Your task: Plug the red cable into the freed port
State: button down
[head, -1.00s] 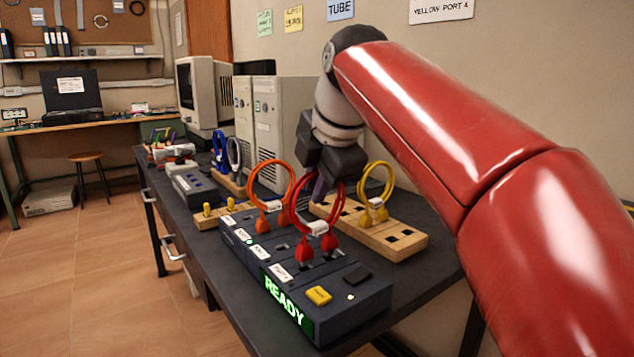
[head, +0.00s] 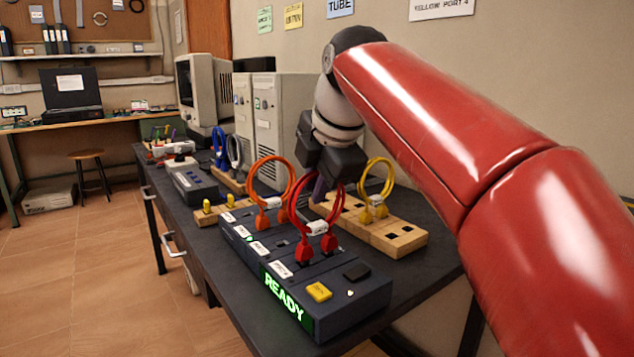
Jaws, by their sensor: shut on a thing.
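The red cable (head: 320,227) is an upright loop with two red plugs and a white tag. Its plugs stand at the front part of the dark port box (head: 345,300), over black sockets; I cannot tell whether both are fully seated. My gripper (head: 324,192) points down from behind and is shut on the top of the red loop; its fingertips are partly hidden by the cable. The box's front panel is lit green and reads READY. An orange cable (head: 269,187) stands in the same box, to the left. An empty dark port (head: 281,243) shows left of the red plugs.
A wooden block (head: 398,240) with a yellow cable (head: 376,187) and empty square holes lies right behind the box. A yellow button (head: 319,291) and a black square (head: 357,272) are on the box's near end. Beige computer towers (head: 284,115) stand behind.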

jog(key=shift+f, duration=0.3)
dwell(0.7)
dwell(0.3)
jog(key=c, duration=1.3)
grip_release()
jog(key=shift+o, duration=0.3)
jog(key=o, duration=0.6)
jog(key=shift+c, duration=0.2)
jog(key=v, duration=0.7)
jog(key=shift+r, duration=0.25)
jog(key=shift+s, duration=0.15)
